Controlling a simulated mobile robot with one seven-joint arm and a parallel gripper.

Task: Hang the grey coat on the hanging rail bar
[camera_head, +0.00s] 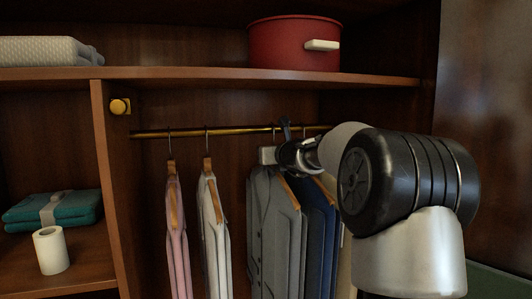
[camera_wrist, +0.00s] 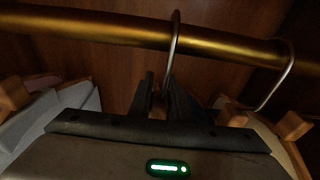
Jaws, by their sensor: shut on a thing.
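The grey coat (camera_head: 272,235) hangs upright on a wooden hanger under the brass rail bar (camera_head: 237,131), between the white and navy garments. My gripper (camera_head: 285,142) is at the top of the coat, just below the bar. In the wrist view my gripper (camera_wrist: 160,98) is shut on the stem of a metal hanger hook (camera_wrist: 171,50). The hook passes in front of the bar (camera_wrist: 110,28) and its top curls at the bar's upper edge. Whether it bears on the bar is unclear. My gripper body hides the clothing below the hook in the wrist view.
A pink garment (camera_head: 177,240) and a white garment (camera_head: 212,245) hang at left, with bar free between them and the coat. A navy garment (camera_head: 320,240) hangs close at right. The shelf (camera_head: 200,73) above carries a red pot (camera_head: 290,43). A wooden divider (camera_head: 112,180) stands at left.

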